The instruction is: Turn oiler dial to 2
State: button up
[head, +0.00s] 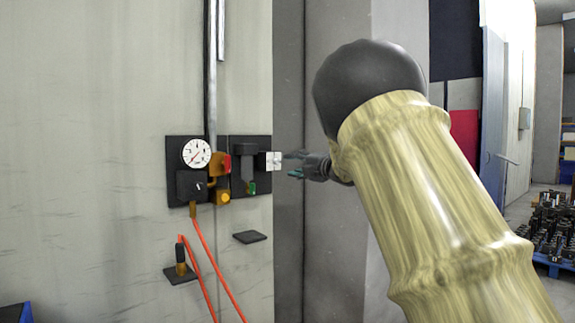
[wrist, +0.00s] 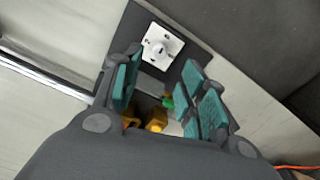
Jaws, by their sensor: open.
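The oiler dial (wrist: 160,46) is a white square plate with dark marks around a small central knob, on a dark panel; in the wrist view it lies beyond my fingers. In the head view the white plate (head: 273,160) sits at the panel's right end. My gripper (head: 292,163) is open just right of it, seemingly apart from it. In the wrist view my gripper (wrist: 160,90) shows teal finger pads spread apart with nothing held between them. The numbers on the dial are too small to read surely.
A pressure gauge (head: 196,153), a yellow-orange fitting with a red part (head: 221,165) and a dark unit with a green part (head: 245,165) crowd the panel left of the dial. Orange hoses (head: 207,262) hang below. A blue pallet of dark parts (head: 553,233) stands far right.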

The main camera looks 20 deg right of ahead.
jog(key=shift+v, duration=1.8)
jog(key=shift+d, duration=0.1)
